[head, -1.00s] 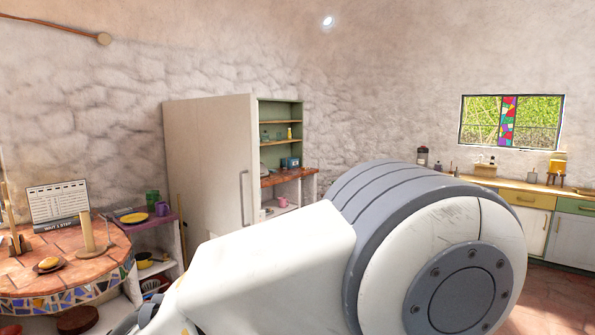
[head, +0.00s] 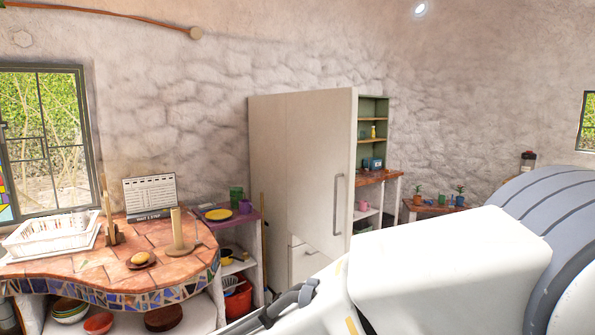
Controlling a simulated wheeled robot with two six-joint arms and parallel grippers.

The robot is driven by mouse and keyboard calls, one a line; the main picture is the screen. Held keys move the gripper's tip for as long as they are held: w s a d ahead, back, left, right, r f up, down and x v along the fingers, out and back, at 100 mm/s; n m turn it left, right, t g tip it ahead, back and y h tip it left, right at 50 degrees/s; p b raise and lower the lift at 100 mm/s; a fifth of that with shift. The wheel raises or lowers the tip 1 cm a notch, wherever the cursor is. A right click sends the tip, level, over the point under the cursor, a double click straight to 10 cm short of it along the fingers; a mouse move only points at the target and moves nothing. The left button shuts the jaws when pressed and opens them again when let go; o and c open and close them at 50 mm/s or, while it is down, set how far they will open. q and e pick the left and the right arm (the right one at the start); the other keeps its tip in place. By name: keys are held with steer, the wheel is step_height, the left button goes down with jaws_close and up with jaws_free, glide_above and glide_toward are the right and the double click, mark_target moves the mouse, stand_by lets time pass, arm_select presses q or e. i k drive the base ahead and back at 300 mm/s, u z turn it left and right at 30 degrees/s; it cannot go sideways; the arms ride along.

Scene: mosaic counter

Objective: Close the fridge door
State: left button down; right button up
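The fridge is a tall off-white cabinet against the rough wall, left of a green shelf. Its upper door (head: 310,160) has a long vertical grey handle (head: 338,205) near its right edge. The door's lower edge slopes down to the right and its right side stands out past the lower front (head: 303,262), so it looks ajar. The inside of the fridge is hidden. A large white and grey link of my arm fills the lower right and reaches toward the fridge's base, hiding the floor there. I see no gripper fingers in this view.
A curved mosaic-edged counter (head: 95,268) stands at the left, with a dish rack (head: 52,232), a wooden peg holder and a calendar on it. A low purple-topped shelf (head: 246,217) stands between counter and fridge. Green shelving (head: 372,135) is right of the fridge.

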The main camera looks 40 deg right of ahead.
mark_target(322, 125)
steer(key=i, duration=2.9)
steer(key=z, duration=2.3)
steer(key=i, duration=0.65)
steer(key=z, duration=0.1)
